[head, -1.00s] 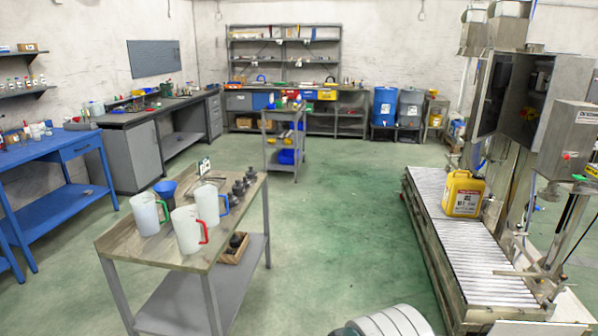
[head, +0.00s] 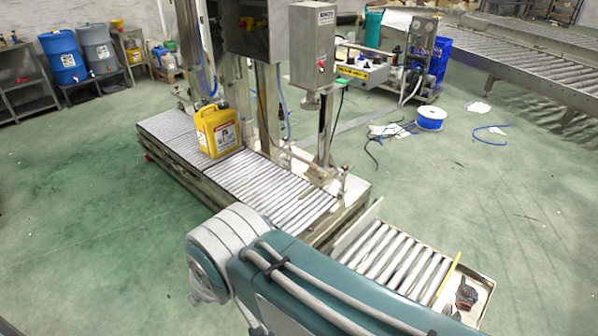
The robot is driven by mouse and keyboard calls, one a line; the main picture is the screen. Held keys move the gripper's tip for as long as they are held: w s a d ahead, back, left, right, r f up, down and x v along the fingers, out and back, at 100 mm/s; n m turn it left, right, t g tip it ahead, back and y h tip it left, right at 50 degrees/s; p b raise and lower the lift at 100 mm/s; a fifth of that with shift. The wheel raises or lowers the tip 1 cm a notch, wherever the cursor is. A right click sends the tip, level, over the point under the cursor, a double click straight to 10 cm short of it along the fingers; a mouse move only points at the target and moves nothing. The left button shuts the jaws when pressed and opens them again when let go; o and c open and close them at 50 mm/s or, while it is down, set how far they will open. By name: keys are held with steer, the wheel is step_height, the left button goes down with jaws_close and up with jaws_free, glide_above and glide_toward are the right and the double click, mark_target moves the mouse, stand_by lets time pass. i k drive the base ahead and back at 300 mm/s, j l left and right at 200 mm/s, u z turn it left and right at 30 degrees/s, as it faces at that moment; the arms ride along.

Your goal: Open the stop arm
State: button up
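A roller conveyor (head: 262,187) runs from the back left toward the middle of the head view. A yellow jerrycan (head: 218,130) stands upright on its rollers. A thin bar (head: 318,191) lies across the rollers near the conveyor's near right end, beside a small post. It looks like the stop arm, but it is too small to be sure. The jerrycan stands apart from this bar, farther back on the rollers. My own teal and grey arm fills the bottom middle, in front of the conveyor's near end. My gripper is out of view.
A lower roller section (head: 385,258) with a yellow strip (head: 448,279) and small dark items continues at the right, partly behind my arm. A grey control box (head: 312,45) hangs over the conveyor. A blue-and-white reel (head: 431,118) and loose hoses lie behind. The left floor is clear.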

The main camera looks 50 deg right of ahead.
mark_target(334, 173)
steer(key=i+z, duration=0.2)
steer(key=i, duration=0.2)
steer(key=i+j+z, duration=0.25)
steer(key=i, duration=0.2)
steer(key=i+z, duration=0.2)
steer(key=i, duration=0.2)
steer(key=i+z, duration=0.2)
steer(key=z, duration=0.2)
steer(key=i+j+z, duration=0.1)
steer(key=z, duration=0.3)
steer(key=i+j+z, duration=0.15)
steer(key=z, duration=0.25)
steer(key=i+j+z, duration=0.2)
steer(key=z, duration=0.15)
steer(key=i+j+z, duration=0.15)
steer(key=z, duration=0.25)
steer(key=i+j+z, duration=0.25)
steer(key=z, duration=0.15)
steer(key=k, duration=0.2)
